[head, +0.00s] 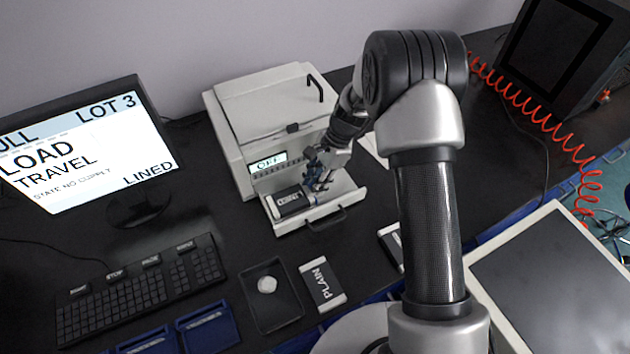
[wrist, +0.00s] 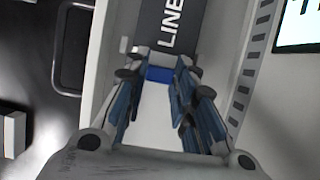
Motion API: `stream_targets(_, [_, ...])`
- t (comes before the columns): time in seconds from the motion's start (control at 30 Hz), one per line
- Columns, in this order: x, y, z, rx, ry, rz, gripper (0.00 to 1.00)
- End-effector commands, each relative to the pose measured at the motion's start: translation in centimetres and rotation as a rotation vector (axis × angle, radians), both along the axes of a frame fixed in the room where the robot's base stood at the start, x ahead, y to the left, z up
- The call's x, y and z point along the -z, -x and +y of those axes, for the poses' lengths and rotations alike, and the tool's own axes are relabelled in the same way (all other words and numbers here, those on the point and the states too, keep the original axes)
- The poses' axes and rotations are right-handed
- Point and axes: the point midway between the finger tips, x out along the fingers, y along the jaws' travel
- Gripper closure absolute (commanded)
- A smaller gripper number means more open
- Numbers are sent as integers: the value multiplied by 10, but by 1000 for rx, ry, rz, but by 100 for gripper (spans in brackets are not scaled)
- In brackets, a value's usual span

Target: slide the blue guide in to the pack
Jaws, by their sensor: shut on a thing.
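The pack (wrist: 176,22) is a dark block with white lettering that reads LINE, cut off by the frame edge. In the head view the pack (head: 291,199) lies in the machine's pulled-out drawer (head: 346,208). The blue guide (wrist: 159,73) shows as a short blue bar across the drawer channel, just on my side of the pack's pale end. My gripper (wrist: 160,66) is shut on the blue guide, with a finger at each side of it. In the head view my gripper (head: 319,176) is low over the drawer, beside the pack, and hides the guide.
The white machine (head: 262,112) stands behind the drawer, its display reading OFF. The drawer walls bound the channel closely on both sides. In front are a dark dish (head: 270,313) with a white round piece and a block marked PLAIN (head: 322,284). A keyboard (head: 140,292) is at left.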

Motion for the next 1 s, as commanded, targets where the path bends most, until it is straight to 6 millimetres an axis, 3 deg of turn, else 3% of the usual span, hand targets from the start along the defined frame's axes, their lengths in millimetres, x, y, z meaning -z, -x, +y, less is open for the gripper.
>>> stream_targets(0.47, [0, 1, 3, 0, 0, 0, 100])
stream_targets(0.5, [0, 1, 3, 0, 0, 0, 74])
stream_targets(0.77, [0, 1, 3, 0, 0, 0, 56])
stream_targets(1.0, [0, 1, 3, 0, 0, 0, 55])
